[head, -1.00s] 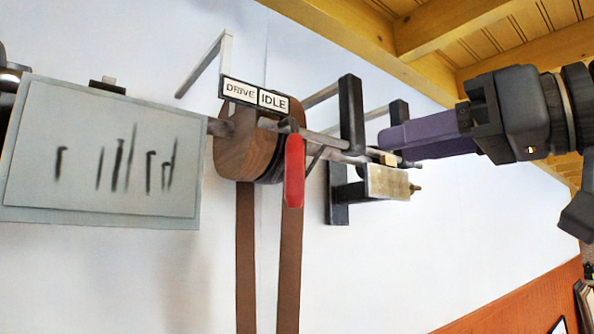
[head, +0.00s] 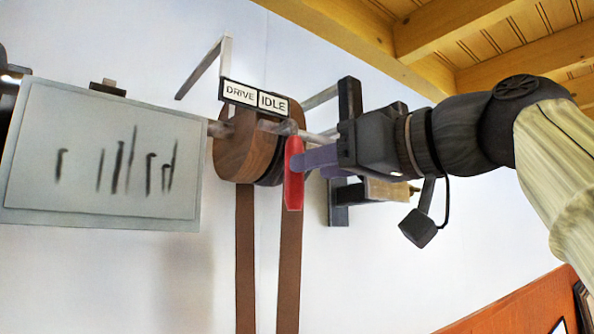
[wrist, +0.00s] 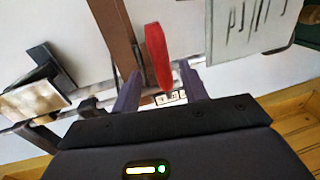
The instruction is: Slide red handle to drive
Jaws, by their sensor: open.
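The red handle (head: 293,175) hangs from a grey rod beneath the IDLE plate (head: 273,102). The DRIVE plate (head: 239,93) is just left of it, above a round wooden pulley (head: 233,150). My gripper (head: 306,160) has purple fingers and reaches in from the right to the handle. In the wrist view the red handle (wrist: 158,58) stands between my two open fingers (wrist: 161,73), with a gap visible on each side. I cannot tell whether either finger touches it.
A pale panel with dark strokes (head: 100,190) stands left of the pulley. Brown belts (head: 246,260) hang below. Dark brackets (head: 349,100) and a brass-coloured block (head: 390,190) are on the right, close to my gripper. Wooden beams are overhead.

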